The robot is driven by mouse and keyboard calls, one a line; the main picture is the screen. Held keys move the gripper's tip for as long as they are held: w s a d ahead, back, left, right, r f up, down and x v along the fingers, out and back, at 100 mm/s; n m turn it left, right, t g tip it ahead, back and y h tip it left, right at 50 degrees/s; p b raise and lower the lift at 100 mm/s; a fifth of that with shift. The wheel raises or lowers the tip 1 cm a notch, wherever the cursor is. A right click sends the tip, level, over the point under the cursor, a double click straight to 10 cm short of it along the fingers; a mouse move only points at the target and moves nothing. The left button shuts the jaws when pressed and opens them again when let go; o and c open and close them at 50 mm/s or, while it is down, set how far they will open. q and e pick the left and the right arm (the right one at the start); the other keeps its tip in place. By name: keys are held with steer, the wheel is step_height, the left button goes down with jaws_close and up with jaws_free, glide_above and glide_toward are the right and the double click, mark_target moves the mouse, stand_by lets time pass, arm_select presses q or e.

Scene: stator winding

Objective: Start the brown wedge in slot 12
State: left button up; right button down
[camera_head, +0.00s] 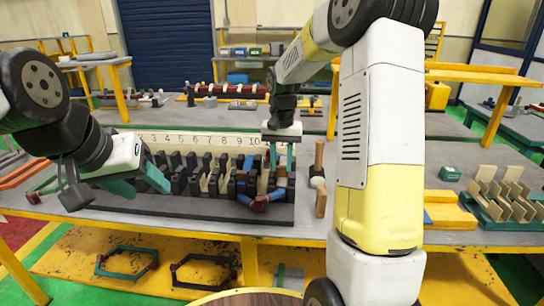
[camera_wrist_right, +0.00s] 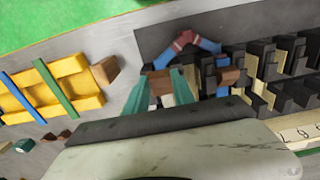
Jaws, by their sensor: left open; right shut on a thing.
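The stator block (camera_head: 215,205) is a dark row of teeth on the table, with a numbered strip (camera_head: 190,140) behind it and pale pieces in several slots. My right gripper (camera_head: 280,160) points down over its right end. In the right wrist view its teal fingers (camera_wrist_right: 158,85) are shut on a brown wedge (camera_wrist_right: 160,82). Whether the wedge touches a slot cannot be told. A blue and red coil (camera_head: 259,203) lies at the block's front right; it also shows in the right wrist view (camera_wrist_right: 186,40). My left gripper (camera_head: 148,180) is open and empty over the block's left end.
A wooden mallet (camera_head: 319,180) stands just right of the block. Further right are a yellow tray (camera_head: 448,216), a small green box (camera_head: 450,173) and a green rack (camera_head: 515,213) of wooden plates. Red and orange bars (camera_head: 22,173) lie at the left.

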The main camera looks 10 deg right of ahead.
mark_target(282, 174)
steer(key=shift+f, duration=2.5)
steer(key=shift+f, duration=0.1)
steer(key=shift+w+d, duration=0.25)
steer(key=shift+w, duration=0.5)
steer(key=c, duration=1)
jaws_free()
steer(key=shift+r, duration=3.9)
